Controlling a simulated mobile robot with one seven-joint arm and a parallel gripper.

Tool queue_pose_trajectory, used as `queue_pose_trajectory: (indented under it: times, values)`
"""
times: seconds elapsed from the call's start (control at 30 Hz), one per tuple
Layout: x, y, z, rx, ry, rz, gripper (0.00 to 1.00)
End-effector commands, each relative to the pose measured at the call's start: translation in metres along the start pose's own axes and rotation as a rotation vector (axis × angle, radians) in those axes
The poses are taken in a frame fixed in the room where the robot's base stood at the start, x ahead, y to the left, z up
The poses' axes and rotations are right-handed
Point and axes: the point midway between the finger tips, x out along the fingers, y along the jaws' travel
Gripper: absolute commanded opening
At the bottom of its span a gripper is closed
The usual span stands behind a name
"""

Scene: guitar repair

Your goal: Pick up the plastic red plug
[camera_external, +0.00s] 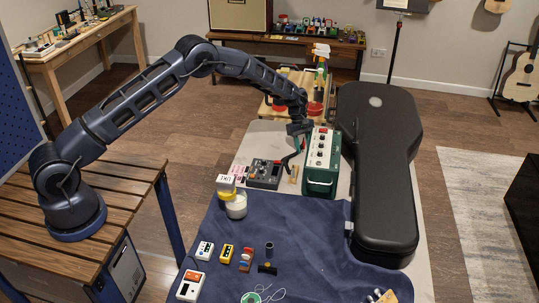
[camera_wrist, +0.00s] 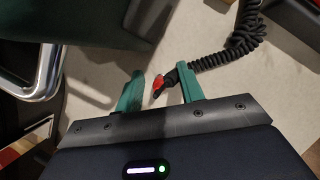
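The red plug (camera_wrist: 158,86) with a black sleeve shows in the wrist view, at the end of a coiled black cable (camera_wrist: 240,40). My gripper (camera_wrist: 161,75) has two green fingers standing apart, with the plug in the gap between them, closer to the right finger. I cannot tell whether that finger touches it. In the external view my gripper (camera_external: 299,143) points down over the table, just left of the green box (camera_external: 321,163). The plug is too small to make out there.
A green box with a metal handle (camera_wrist: 50,65) stands close by at the wrist view's upper left. A grey device (camera_external: 265,174) lies left of my gripper. A black guitar case (camera_external: 380,160) lies right. Small pedals (camera_external: 226,253) and a white jar (camera_external: 236,206) stand on the blue cloth (camera_external: 310,235).

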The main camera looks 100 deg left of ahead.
Motion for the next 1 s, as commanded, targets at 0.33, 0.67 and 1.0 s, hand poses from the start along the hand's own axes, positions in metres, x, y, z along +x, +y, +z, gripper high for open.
queue_pose_trajectory:
  times: [0.33,0.67,1.0]
  values:
    - [0.002,0.000,0.000,0.000,0.000,0.001,0.19]
    - [0.002,0.000,0.000,0.000,0.000,0.001,0.00]
    - [-0.025,0.001,0.011,0.001,0.002,0.002,0.00]
